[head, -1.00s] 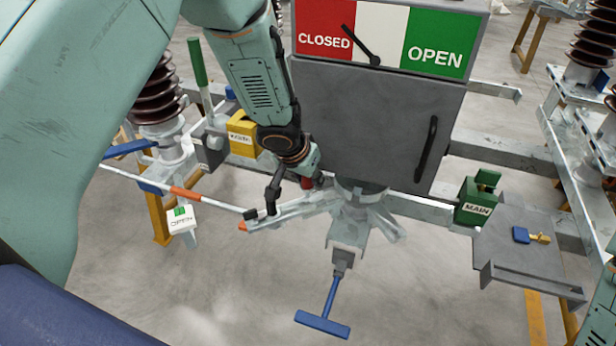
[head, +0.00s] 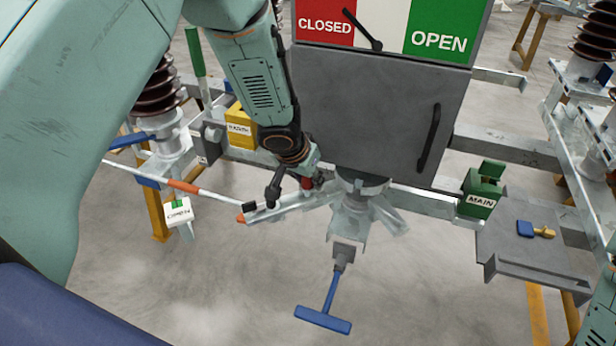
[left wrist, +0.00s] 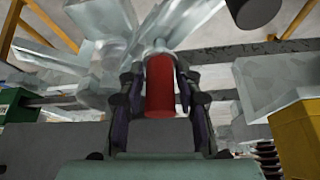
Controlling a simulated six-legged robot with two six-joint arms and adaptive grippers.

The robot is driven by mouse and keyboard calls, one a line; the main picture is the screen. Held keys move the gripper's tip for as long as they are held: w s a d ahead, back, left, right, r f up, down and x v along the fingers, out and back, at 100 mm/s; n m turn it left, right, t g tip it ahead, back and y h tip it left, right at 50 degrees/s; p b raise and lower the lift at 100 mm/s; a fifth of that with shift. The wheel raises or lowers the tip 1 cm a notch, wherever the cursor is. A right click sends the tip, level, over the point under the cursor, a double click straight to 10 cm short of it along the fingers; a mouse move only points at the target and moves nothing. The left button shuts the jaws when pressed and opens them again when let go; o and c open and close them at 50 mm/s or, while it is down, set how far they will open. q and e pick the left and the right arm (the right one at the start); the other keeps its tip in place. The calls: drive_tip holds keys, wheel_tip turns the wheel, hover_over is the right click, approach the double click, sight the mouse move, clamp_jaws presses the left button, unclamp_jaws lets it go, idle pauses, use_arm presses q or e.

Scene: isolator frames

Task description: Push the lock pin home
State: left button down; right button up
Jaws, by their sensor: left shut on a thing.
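The red lock pin (left wrist: 160,88) stands between the two dark fingers of my left gripper (left wrist: 160,105) in the left wrist view. My left gripper is shut on it. In the head view my left gripper (head: 296,186) is at the pale metal arm below the grey cabinet, and a small bit of the red pin (head: 306,184) shows beside a finger. The pin's far end meets pale metal in the wrist view; how deep it sits I cannot tell. My right gripper is not in view.
The grey cabinet (head: 375,110) with its CLOSED/OPEN plate stands just behind the gripper. A blue T-handle (head: 323,319) hangs below. A yellow box (head: 240,128) is at left, a green MAIN box (head: 481,193) and a shelf with a blue-and-brass key (head: 535,230) at right.

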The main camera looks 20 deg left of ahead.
use_arm(q)
drive_tip(key=shift+f+b, duration=1)
drive_tip(key=shift+f, duration=0.15)
drive_tip(key=shift+s+f, duration=0.15)
drive_tip(key=shift+f, duration=0.05)
drive_tip(key=c, duration=1.2)
unclamp_jaws()
drive_tip(key=o, duration=0.4)
drive_tip(key=shift+f, duration=0.1)
drive_tip(key=shift+c, duration=0.2)
